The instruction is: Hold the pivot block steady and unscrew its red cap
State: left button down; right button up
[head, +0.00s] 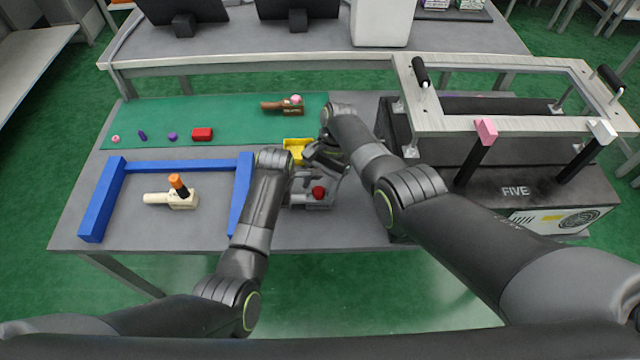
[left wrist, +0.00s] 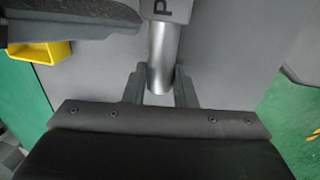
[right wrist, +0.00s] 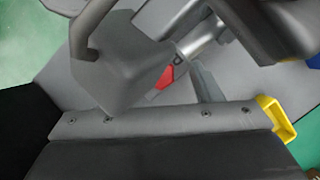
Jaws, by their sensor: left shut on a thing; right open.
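The grey pivot block (head: 322,203) stands on the table's right part, with its red cap (head: 318,191) on top. Its silver handle also shows in the left wrist view (left wrist: 162,55), beside a face marked P. My left gripper (left wrist: 160,86) is shut on that handle, one finger on each side; the arm partly hides it in the head view. My right gripper (head: 322,158) is open, beyond and above the block. In the right wrist view the red cap (right wrist: 166,77) is partly covered by a grey shape, so its distance from the fingers is unclear.
A yellow bin (head: 297,147) stands close behind the block. A blue frame (head: 107,205) surrounds a cream part (head: 180,200) at left. A green mat (head: 230,117) holds small parts at the back. A large dark machine (head: 520,190) stands to the right.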

aim_at(315, 192)
jog(key=shift+r, duration=1.5)
jog(key=m, duration=0.2)
jog(key=m+t+y, duration=0.1)
jog(key=m, duration=0.2)
jog(key=shift+s+d+t, duration=0.1)
jog(key=shift+s+t, duration=0.05)
jog(key=shift+t, duration=0.15)
jog(key=shift+f, duration=0.15)
jog(key=shift+f, duration=1.35)
